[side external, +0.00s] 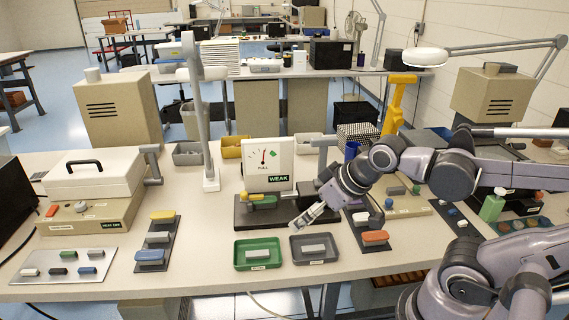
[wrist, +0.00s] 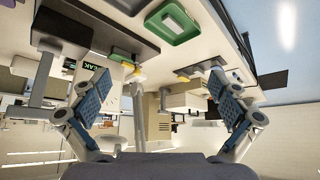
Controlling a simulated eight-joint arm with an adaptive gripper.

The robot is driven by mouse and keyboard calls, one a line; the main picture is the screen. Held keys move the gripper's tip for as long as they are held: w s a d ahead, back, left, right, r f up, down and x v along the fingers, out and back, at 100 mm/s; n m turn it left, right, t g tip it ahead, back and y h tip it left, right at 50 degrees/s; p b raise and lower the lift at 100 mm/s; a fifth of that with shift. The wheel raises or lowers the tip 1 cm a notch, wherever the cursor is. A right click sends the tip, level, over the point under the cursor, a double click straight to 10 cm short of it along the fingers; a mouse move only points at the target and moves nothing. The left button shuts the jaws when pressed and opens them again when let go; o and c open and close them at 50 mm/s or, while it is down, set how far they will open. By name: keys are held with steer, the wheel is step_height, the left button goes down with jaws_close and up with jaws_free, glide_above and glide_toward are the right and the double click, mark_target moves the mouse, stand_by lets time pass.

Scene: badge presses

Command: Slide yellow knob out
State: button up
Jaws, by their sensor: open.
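A yellow knob (side external: 163,215) sits at the far end of a dark strip (side external: 143,254), above a grey and a blue knob. A second small yellow piece (side external: 256,196) shows beside a green handle (side external: 264,202) on the dark gauge base, below a dial marked PULL and a WEAK sign (side external: 279,179). I cannot tell which yellow piece is the task's knob.
A green tray (side external: 240,266) and a dark tray (side external: 297,259), each with a grey block, lie in front of the gauge base. A grey lamp post (side external: 208,150) stands left of the gauge. A plate of several knobs (side external: 35,285) lies far left. Bare table separates the strip and trays.

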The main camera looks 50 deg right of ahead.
stand_by(0.4)
steer(key=c, duration=0.6)
steer(key=shift+w+r, duration=0.25)
steer(key=shift+w, duration=0.05)
steer(key=c, duration=0.5)
steer(key=g, duration=0.3)
glide_above(244, 193)
steer(key=s, duration=0.5)
step_height(244, 193, down, 2)
steer(key=x, duration=1)
steer(key=shift+w+f, duration=0.15)
steer(key=shift+w, duration=0.25)
